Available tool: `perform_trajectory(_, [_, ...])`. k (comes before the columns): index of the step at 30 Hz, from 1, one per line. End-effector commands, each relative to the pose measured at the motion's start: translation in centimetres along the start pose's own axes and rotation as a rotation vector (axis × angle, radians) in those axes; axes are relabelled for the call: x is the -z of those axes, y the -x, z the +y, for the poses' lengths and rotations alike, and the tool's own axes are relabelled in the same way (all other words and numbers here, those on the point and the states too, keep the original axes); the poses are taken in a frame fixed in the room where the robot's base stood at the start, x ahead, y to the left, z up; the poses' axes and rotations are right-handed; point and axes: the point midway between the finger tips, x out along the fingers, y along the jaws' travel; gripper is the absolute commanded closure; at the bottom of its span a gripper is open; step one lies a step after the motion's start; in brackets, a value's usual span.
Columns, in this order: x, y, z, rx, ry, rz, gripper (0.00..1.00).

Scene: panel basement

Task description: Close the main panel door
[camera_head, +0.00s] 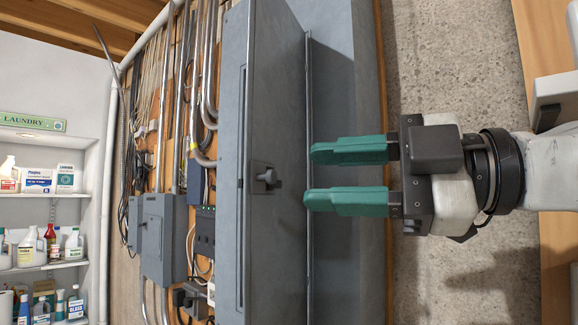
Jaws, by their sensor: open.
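The main panel door (273,105) is a tall grey metal sheet with a dark latch (265,178) at mid height. It appears to stand ajar, angled out from the grey panel box (345,265) to its right. The panel's inside is not visible. My gripper (308,177) comes in from the right with two green fingers pointing left, one above the other. The fingers are apart with nothing between them. Their tips overlap the door's right edge in the picture; I cannot tell whether they touch it.
Conduits and cables (180,100) run up the wooden board left of the door, with a smaller grey box (163,240) there. Shelves of laundry bottles (45,265) stand at far left. A bare concrete wall (445,60) is at right.

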Motion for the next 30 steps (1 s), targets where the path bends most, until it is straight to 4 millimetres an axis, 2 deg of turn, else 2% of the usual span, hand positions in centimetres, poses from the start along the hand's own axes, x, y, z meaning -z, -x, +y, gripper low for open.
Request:
perform_trajectory(3, [0.1, -2.2, 0.1, 0.003, -0.003, 0.002, 0.58])
perform_trajectory(9, [0.0, -4.6, 0.1, 0.002, -0.003, 0.001, 0.58])
perform_trajectory(21, [-0.1, -5.3, 0.0, 0.000, -0.002, -0.001, 0.58])
perform_trajectory(23, [-0.1, -5.3, 0.0, 0.000, -0.002, -0.001, 0.62])
perform_trajectory(30, [-0.1, -5.3, 0.0, 0.000, -0.002, -0.001, 0.85])
